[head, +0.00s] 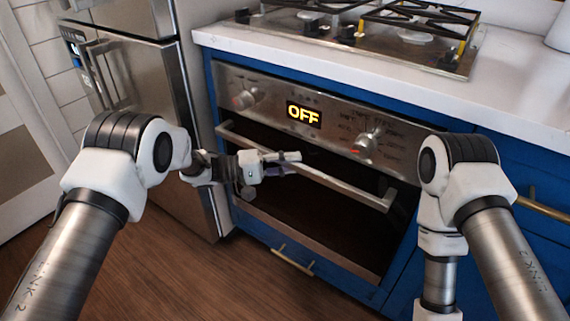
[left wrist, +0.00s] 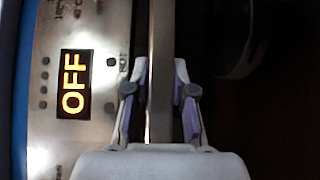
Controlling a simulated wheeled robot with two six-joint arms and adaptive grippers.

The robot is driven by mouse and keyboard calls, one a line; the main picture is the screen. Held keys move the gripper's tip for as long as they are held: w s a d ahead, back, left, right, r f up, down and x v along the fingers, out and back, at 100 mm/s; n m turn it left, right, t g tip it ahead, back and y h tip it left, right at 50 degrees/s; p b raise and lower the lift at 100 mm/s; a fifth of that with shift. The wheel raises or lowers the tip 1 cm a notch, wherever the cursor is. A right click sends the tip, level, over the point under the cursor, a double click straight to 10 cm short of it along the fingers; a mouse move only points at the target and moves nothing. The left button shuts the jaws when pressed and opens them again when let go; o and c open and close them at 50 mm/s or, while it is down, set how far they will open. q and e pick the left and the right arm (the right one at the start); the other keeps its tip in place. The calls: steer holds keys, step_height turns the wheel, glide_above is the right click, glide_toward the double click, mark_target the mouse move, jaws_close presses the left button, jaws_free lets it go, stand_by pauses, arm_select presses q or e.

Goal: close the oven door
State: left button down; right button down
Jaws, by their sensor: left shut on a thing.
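The oven door (head: 318,222) is dark with a steel frame and stands upright, or nearly so, in the blue cabinet front. I cannot tell whether a small gap remains at its top edge. Its long steel handle (head: 345,188) runs across the upper part. My left gripper (head: 292,163) is shut on the handle near its middle. In the left wrist view, the handle (left wrist: 160,70) passes between the two fingers of my left gripper (left wrist: 160,105). My right arm comes in at the right and points down, with its gripper out of view.
The control panel (head: 325,118) above the door shows "OFF" and has knobs at both sides. A white counter (head: 510,95) with a gas hob (head: 380,38) is above. A steel fridge (head: 150,90) stands at left. Wood floor (head: 190,275) is clear in front.

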arm_select(q)
steer(key=c, duration=1.3)
jaws_free()
steer(key=shift+w+r, duration=0.15)
steer(key=o, duration=0.3)
steer(key=shift+d, duration=0.2)
steer(key=shift+o, duration=0.2)
steer(key=s+a, duration=0.1)
steer(key=a, duration=1.1)
steer(key=shift+s, duration=0.4)
